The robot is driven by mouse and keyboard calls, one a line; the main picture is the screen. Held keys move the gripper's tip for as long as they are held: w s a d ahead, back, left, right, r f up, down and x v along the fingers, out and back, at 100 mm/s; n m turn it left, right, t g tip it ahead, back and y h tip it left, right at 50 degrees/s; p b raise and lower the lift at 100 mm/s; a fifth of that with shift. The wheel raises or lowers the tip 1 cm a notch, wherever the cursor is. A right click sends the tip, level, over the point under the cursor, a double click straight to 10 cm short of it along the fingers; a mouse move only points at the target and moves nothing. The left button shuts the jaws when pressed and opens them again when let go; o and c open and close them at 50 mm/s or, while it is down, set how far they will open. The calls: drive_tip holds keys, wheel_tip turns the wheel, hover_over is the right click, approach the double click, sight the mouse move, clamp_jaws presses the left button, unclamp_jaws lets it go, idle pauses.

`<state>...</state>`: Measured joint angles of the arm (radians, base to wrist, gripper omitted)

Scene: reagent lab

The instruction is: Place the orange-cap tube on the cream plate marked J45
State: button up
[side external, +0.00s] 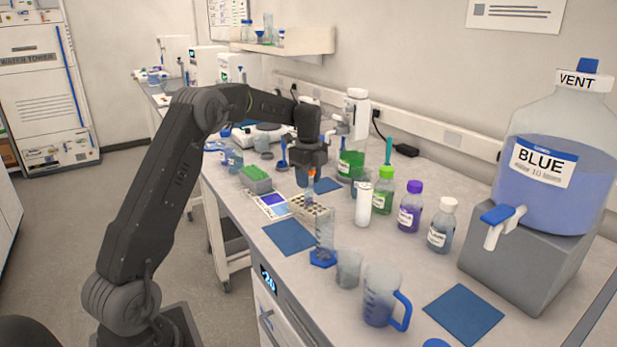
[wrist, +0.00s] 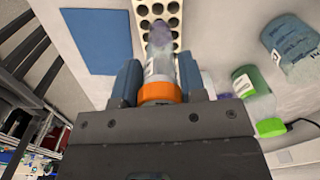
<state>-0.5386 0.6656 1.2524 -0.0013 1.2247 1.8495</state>
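The orange-cap tube (wrist: 162,68) is clear with a white label and purple contents. Its orange cap sits between the fingers of my gripper (wrist: 160,85), which look closed on it. In the side external view my gripper (side external: 310,168) points down, with the orange-cap tube (side external: 311,178) below it over the cream perforated rack (side external: 312,208). The rack (wrist: 172,8) also shows beyond the tube in the wrist view. I cannot tell whether the tube's lower end is in a hole. I can read no J45 marking, and cannot identify the plate.
Blue mats (side external: 289,237) lie around the rack. A green tube rack (side external: 257,178) and printed card (side external: 272,205) are to the left. Capped bottles (side external: 410,206) and a white cylinder (side external: 364,204) stand to the right. A beaker (side external: 348,268) and jug (side external: 381,295) are in front.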

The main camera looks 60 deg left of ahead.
drive_tip(key=o, duration=0.4)
drive_tip(key=shift+r, duration=0.15)
wheel_tip(320, 180, up, 12)
drive_tip(key=shift+f, duration=0.15)
drive_tip(key=s+d+r+n+t, duration=0.1)
drive_tip(key=s+d+r+n, duration=0.25)
drive_tip(key=s+d, duration=0.4)
drive_tip(key=s+d+r+n+t, duration=0.2)
drive_tip(key=s+d+n, duration=0.2)
drive_tip(key=d, duration=0.7)
drive_tip(key=s+d+f+n+t, duration=0.1)
drive_tip(key=s+d+f+n, duration=0.1)
drive_tip(key=s, duration=0.3)
drive_tip(key=s+d+f+n, duration=0.3)
drive_tip(key=s+d, duration=0.1)
drive_tip(key=s, duration=0.1)
drive_tip(key=s+d+f+n+t, duration=0.1)
drive_tip(key=s+d+f+n, duration=0.1)
drive_tip(key=s, duration=0.4)
drive_tip(key=shift+s+d+f+n+t, duration=0.1)
drive_tip(key=shift+d+f+n+t, duration=0.2)
drive_tip(key=shift+d+f, duration=0.4)
